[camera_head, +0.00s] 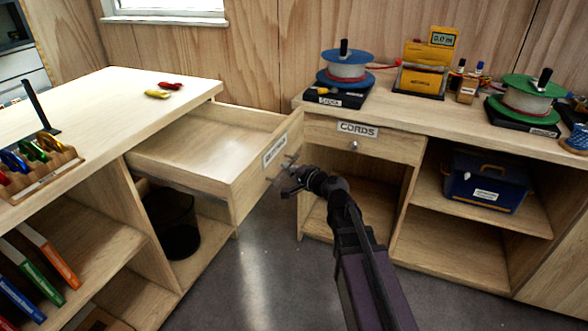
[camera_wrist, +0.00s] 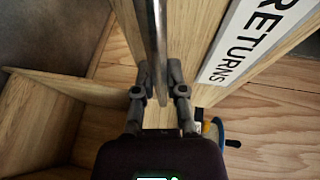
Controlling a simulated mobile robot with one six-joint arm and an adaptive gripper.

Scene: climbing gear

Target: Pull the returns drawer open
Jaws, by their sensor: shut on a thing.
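The returns drawer (camera_head: 195,150) is a light wooden drawer in the left bench. It is pulled well out and looks empty in the head view. Its front carries a white RETURNS label (camera_wrist: 258,37), seen close up in the wrist view. My gripper (camera_head: 284,180) is at the drawer front, on the handle side. In the wrist view my gripper (camera_wrist: 162,85) is shut on the drawer's metal bar handle (camera_wrist: 157,40), which runs between its fingers. The gripper partly hides the handle in the head view.
A black bin (camera_head: 172,222) stands under the open drawer. The right bench has a shut CORDS drawer (camera_head: 365,143) close to my arm, with rope spools and a blue box (camera_head: 486,181). Red and yellow items (camera_head: 164,89) lie on the left bench. Floor between the benches is clear.

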